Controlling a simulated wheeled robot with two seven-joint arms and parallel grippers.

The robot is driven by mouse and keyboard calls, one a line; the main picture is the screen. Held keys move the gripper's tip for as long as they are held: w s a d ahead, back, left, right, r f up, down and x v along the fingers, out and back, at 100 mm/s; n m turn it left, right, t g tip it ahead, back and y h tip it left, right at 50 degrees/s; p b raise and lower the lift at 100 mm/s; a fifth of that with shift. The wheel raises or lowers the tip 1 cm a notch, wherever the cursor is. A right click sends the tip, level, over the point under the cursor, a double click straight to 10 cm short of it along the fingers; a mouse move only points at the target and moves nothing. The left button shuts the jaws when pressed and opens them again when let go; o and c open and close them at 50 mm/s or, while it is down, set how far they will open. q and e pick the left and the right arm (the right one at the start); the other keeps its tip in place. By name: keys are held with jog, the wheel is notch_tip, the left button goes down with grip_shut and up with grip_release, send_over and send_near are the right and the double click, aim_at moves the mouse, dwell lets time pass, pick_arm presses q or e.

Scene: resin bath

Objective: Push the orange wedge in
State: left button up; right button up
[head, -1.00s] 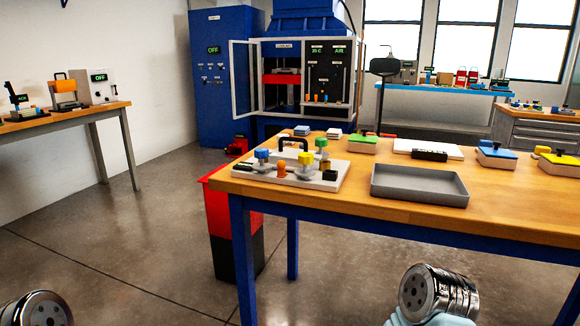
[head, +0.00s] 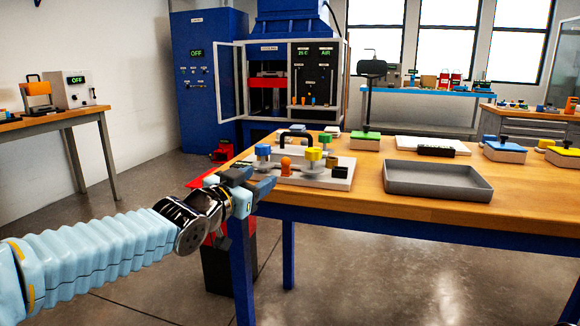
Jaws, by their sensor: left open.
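A small orange piece (head: 286,166), which looks like the orange wedge, stands on a pale fixture board (head: 341,181) at the table's near left corner. It is too small to tell how far in it sits. A blue knob (head: 263,150), yellow and green knobs, and a black handle (head: 297,135) are on the same board. My left gripper (head: 254,182) is open beside the board's left end, at the table corner. It is just left of the orange piece and appears apart from it, hiding part of the board's left end.
A grey tray (head: 438,182) lies right of the board on the wooden table (head: 370,203). Behind it are a white plate (head: 425,145) and several blocks with coloured lids. A red and black bin (head: 229,265) stands below the table corner.

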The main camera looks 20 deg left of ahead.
aim_at(283, 163)
pick_arm(q)
jog(key=p+x, duration=0.1)
jog(key=x, duration=1)
jog(key=shift+a, duration=0.1)
grip_shut()
